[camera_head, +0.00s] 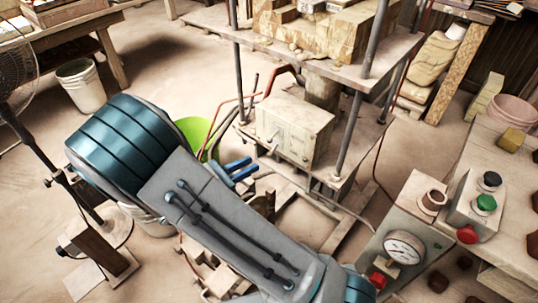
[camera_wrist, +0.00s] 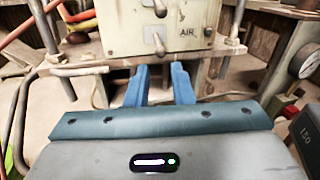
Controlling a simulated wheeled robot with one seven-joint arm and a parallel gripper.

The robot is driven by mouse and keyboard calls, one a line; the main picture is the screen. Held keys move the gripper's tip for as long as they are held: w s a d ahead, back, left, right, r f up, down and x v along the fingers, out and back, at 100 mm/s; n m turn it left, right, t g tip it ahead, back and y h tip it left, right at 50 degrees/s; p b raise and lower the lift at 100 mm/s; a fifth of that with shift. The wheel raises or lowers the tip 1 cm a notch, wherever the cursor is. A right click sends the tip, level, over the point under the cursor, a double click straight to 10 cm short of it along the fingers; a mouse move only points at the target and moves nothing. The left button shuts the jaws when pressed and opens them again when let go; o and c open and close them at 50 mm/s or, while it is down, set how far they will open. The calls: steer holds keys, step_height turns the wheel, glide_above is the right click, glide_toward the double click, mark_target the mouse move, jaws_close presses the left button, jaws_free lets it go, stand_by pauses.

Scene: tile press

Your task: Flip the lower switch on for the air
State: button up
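The pale, worn switch box (camera_head: 293,128) stands on the press's lower shelf, and its front fills the top of the wrist view (camera_wrist: 222,14). Two metal toggle switches sit one above the other on it: the upper switch (camera_wrist: 160,8) and the lower switch (camera_wrist: 158,43), left of the label AIR (camera_wrist: 188,32). The lower lever's on or off position is hard to tell. My gripper (camera_wrist: 161,68) has two blue fingers apart with nothing between them. They point at the box just below the lower switch, seemingly short of it. The fingers also show in the head view (camera_head: 254,163).
Press rods (camera_head: 350,135) stand close to the box, with red and orange hoses (camera_wrist: 28,22) on its left. A control panel with a gauge (camera_head: 404,247) and a button box (camera_head: 478,208) are at right. A green bucket (camera_head: 195,135) stands behind my arm.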

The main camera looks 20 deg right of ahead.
mark_target(269, 154)
steer(key=x, duration=0.7)
steer(key=shift+w+d, duration=0.1)
steer(key=shift+d, duration=0.2)
jaws_close()
